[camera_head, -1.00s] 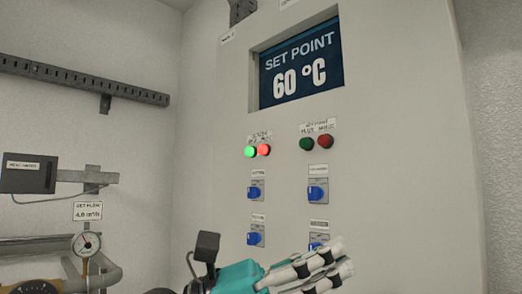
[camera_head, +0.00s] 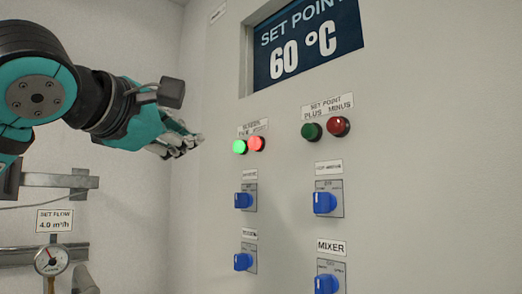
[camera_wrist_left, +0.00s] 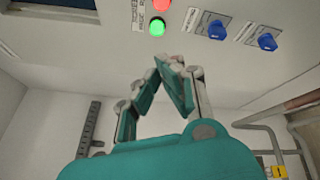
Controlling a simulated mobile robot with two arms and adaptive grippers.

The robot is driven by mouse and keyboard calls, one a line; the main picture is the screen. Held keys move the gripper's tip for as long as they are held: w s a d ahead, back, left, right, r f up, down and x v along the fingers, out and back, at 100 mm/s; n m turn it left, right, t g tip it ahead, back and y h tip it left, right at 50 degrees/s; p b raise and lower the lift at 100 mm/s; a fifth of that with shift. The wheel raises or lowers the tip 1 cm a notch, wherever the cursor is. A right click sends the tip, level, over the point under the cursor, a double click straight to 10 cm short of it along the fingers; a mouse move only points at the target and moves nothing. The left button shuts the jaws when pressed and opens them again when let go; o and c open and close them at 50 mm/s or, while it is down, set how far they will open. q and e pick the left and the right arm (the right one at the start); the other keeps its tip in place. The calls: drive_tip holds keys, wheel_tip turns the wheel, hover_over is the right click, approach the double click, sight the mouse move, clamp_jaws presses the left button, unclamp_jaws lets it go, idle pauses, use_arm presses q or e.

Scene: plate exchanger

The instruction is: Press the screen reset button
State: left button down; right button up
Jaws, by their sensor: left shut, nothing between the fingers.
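Under a label starting with "SCREEN", a lit green button (camera_head: 240,147) and a lit red button (camera_head: 257,144) sit side by side on the white panel. The small words over each are hard to read. My left gripper (camera_head: 192,143) points right toward this pair from the left, at about their height, with the green button nearer. It looks apart from both. In the left wrist view its fingers (camera_wrist_left: 167,64) are shut at the tips and empty. There, the green button (camera_wrist_left: 157,27) is beyond the tips, and the red button (camera_wrist_left: 161,4) is at the top edge.
To the right are the dark green plus button (camera_head: 311,131) and dark red minus button (camera_head: 339,126). Below are several blue knobs, one (camera_head: 244,200) under the lit pair. A display (camera_head: 305,45) reads "SET POINT 60 °C". A gauge (camera_head: 51,260) and pipes are at lower left.

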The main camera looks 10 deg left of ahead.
sight(255, 143)
use_arm(q)
drive_tip(key=w+d+p, duration=0.1)
drive_tip(key=w+d, duration=0.1)
drive_tip(key=w, duration=0.1)
drive_tip(key=w+d+p, duration=0.1)
drive_tip(key=w+d, duration=0.2)
drive_tip(key=shift+r, duration=0.15)
drive_tip(key=shift+d, duration=0.1)
use_arm(e)
drive_tip(key=s+r, duration=0.2)
drive_tip(key=shift+s+a+r, duration=0.15)
drive_tip(key=shift+s, duration=0.15)
idle(0.3)
drive_tip(key=shift+w, duration=0.1)
idle(0.8)
use_arm(q)
drive_tip(key=shift+w+d, duration=0.25)
drive_tip(key=shift+w, duration=0.05)
